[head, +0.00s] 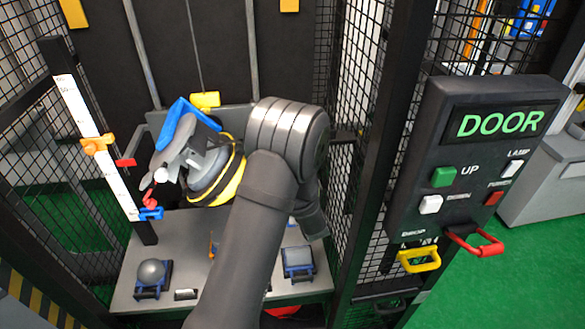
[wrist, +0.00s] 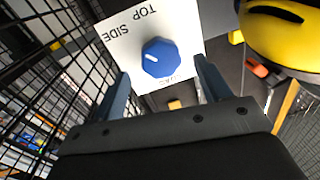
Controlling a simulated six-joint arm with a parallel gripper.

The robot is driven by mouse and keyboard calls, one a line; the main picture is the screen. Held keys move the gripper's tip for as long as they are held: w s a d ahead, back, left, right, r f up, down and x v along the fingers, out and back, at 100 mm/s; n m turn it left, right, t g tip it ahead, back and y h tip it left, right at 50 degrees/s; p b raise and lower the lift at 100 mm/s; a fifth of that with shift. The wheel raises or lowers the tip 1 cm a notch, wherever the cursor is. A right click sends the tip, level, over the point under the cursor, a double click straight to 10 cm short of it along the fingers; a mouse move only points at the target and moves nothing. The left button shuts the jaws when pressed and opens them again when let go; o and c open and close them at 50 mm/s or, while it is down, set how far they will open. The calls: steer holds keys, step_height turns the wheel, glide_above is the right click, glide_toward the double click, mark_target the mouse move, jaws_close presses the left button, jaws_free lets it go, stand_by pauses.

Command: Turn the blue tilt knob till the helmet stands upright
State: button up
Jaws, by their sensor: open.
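In the wrist view the blue tilt knob (wrist: 160,58) sits on a white plate marked TOP SIDE, whose lettering appears upside down. A short white mark on the knob points left. My gripper (wrist: 163,78) is open, with one dark finger at each side below the knob; I cannot tell whether they touch it. A yellow rounded shell with a black slot, likely the helmet (wrist: 290,38), fills the upper right; its full tilt is cut off. In the head view my arm reaches into the cage and hides the knob.
A white scale post (head: 85,120) with an orange slider (head: 97,144) stands at the left. A grey ball (head: 151,271) sits on the bench (head: 210,297). The DOOR panel (head: 480,150) is at the right. Wire mesh (wrist: 70,60) lies close to my gripper.

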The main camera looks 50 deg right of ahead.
steer(key=shift+x, duration=1.5)
steer(key=shift+c, duration=0.4)
steer(key=c, duration=0.9)
